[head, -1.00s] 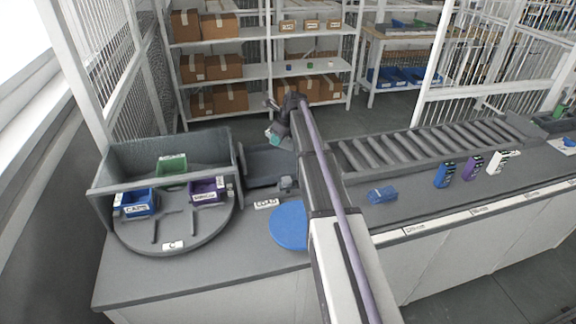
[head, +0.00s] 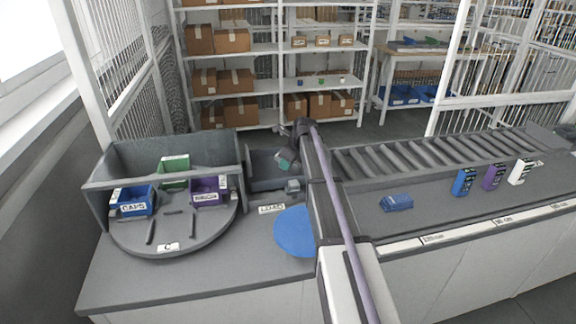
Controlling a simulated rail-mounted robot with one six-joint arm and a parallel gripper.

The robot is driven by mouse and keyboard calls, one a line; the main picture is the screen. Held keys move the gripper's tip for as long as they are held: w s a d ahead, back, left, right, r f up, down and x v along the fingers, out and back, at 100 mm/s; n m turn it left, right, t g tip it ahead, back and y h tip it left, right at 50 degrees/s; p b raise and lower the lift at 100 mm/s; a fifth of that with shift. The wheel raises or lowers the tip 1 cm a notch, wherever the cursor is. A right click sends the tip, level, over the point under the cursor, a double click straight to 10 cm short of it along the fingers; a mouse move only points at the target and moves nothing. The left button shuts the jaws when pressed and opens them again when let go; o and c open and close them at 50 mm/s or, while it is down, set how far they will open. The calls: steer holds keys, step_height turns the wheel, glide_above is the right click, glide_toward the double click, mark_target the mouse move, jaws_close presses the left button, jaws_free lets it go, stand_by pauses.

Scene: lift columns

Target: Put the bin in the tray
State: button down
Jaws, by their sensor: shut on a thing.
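My gripper (head: 288,153) is at the far end of my arm, low above the right part of a grey tray (head: 262,184). It is shut on a small teal thing (head: 285,162), too small and too covered to tell whether it is a bin. The fingers are hard to make out. The tray lies behind a label plate (head: 271,209), right of a round turntable (head: 203,238). On the turntable stand a blue bin (head: 133,207) labelled CAPS, a green bin (head: 174,164) and a purple bin (head: 209,198).
A grey wall (head: 240,172) stands between turntable and tray. A small grey block (head: 292,186) sits by the tray. A blue disc (head: 294,232) and blue packet (head: 397,202) lie on the counter. A roller conveyor (head: 430,157) runs behind; several upright boxes (head: 464,182) stand right.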

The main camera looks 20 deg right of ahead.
steer(key=c, duration=0.9)
jaws_free()
steer(key=shift+f, duration=0.1)
